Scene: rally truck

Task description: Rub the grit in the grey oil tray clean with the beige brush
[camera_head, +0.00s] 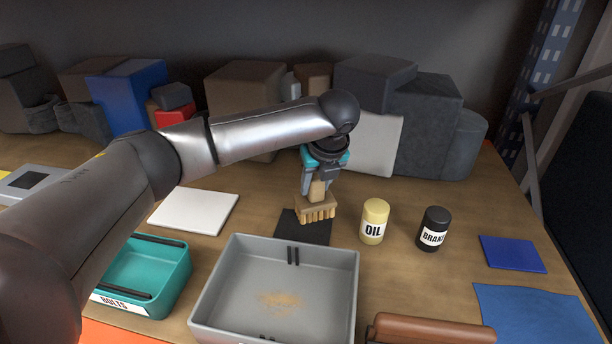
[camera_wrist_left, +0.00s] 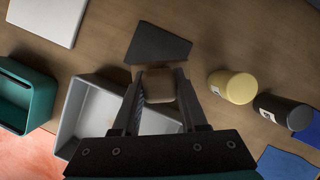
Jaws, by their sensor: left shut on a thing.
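The grey oil tray (camera_head: 341,290) stands at the front middle of the bench, and a patch of tan grit (camera_head: 280,299) lies on its floor. My left gripper (camera_head: 318,186) is shut on the beige brush (camera_head: 317,208) by its handle, with the bristles pointing down. It holds the brush behind the tray, over or near a black mat; I cannot tell whether the bristles touch anything. In the left wrist view the brush (camera_wrist_left: 158,86) sits between the fingers, and the tray (camera_wrist_left: 75,125) is partly hidden by the gripper. My right gripper is not in view.
The black mat (camera_head: 290,228) lies behind the tray. A yellow OIL jar (camera_head: 374,221) and a black jar (camera_head: 433,229) stand to the right. A teal BOLTS bin (camera_head: 172,272) is left of the tray, and a brown roll (camera_head: 432,329) is at its front right.

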